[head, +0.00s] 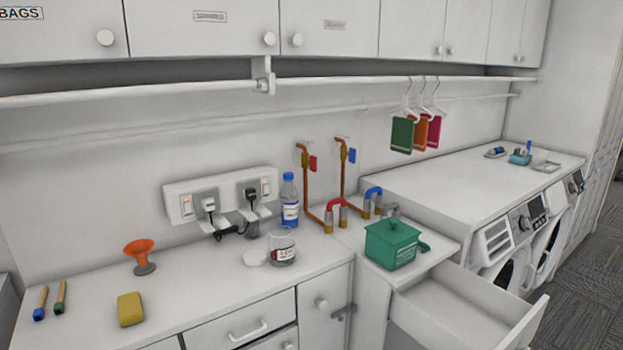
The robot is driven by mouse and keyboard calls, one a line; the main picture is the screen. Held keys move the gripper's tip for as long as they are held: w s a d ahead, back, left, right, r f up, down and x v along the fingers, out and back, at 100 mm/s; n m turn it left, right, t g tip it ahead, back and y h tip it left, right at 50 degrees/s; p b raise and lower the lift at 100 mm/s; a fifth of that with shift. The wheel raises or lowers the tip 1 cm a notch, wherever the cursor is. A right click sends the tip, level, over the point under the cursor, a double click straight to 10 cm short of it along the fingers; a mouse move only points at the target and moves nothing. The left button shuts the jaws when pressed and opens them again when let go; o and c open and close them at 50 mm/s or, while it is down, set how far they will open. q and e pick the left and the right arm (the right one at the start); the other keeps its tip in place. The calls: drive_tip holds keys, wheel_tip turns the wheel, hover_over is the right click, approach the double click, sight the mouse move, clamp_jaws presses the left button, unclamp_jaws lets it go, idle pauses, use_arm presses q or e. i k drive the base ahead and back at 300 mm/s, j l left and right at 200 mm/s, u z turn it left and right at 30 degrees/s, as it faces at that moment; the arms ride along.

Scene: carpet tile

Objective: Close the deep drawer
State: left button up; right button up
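The deep drawer (440,318) is white and stands pulled out from the cabinet below the right end of the counter. Its inside looks empty where it shows, and its lower part is cut off by the picture's bottom edge. Its front panel (528,325) is at the lower right. Neither my left nor my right gripper shows in the head view, so their distance from the drawer cannot be told.
A green lidded box (392,245) sits on the counter just above the drawer. A washing machine (498,240) stands right of it. A closed shallow drawer (245,322) and a cabinet door (322,305) are to the left. Grey carpet (588,270) is free at the right.

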sight(459, 310)
drive_tip(key=z, duration=1.3)
